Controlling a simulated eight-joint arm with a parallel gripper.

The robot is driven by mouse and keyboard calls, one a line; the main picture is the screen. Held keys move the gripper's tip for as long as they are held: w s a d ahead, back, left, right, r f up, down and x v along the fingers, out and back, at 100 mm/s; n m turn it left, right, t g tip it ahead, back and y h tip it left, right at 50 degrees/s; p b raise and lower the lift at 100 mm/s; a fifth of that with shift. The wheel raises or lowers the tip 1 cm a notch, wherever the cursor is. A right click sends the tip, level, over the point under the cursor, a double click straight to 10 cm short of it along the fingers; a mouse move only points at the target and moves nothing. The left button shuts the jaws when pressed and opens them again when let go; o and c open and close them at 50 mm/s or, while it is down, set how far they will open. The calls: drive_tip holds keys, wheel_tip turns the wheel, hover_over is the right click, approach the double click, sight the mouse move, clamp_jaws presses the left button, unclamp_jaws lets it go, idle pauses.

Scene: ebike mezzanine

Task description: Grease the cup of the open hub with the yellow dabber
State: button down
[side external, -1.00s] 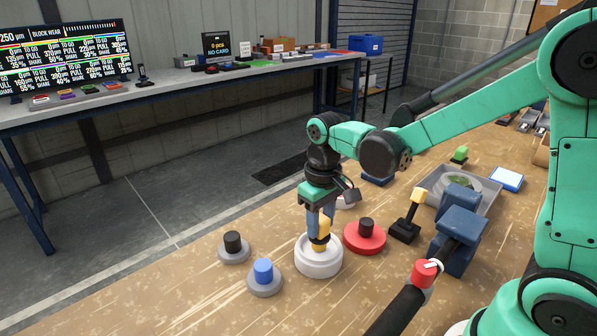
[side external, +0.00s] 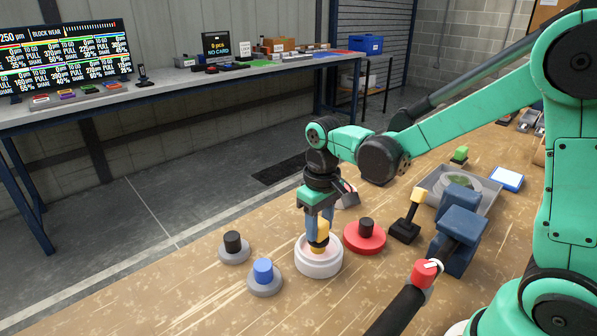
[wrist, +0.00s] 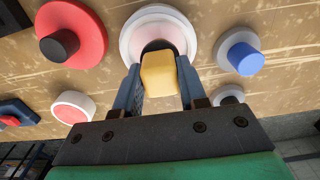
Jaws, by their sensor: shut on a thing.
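My gripper (side external: 318,232) points down over the open white hub cup (side external: 318,266). Its blue fingers are shut on the yellow dabber (side external: 319,229), which is held between them. The dabber's lower end is down inside or just over the cup, and exact contact cannot be told. The inside of the cup has a faint pinkish tint. In the wrist view the yellow dabber (wrist: 159,74) sits between the fingertips, with the white cup (wrist: 184,28) beyond it. The dabber hides the middle of the cup there.
A red disc with black knob (side external: 365,238) stands close to the cup's right. A grey disc with blue knob (side external: 264,276) and one with black knob (side external: 233,246) stand left. A yellow-topped black stand (side external: 405,230), blue clamp (side external: 458,238) and grey tray (side external: 484,207) lie right.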

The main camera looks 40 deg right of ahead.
drive_tip(key=shift+a, duration=0.4)
drive_tip(key=shift+d, duration=0.15)
drive_tip(key=shift+d, duration=0.45)
drive_tip(key=shift+d, duration=0.15)
drive_tip(key=shift+d, duration=0.25)
drive_tip(key=shift+a, duration=0.5)
drive_tip(key=shift+s, duration=0.15)
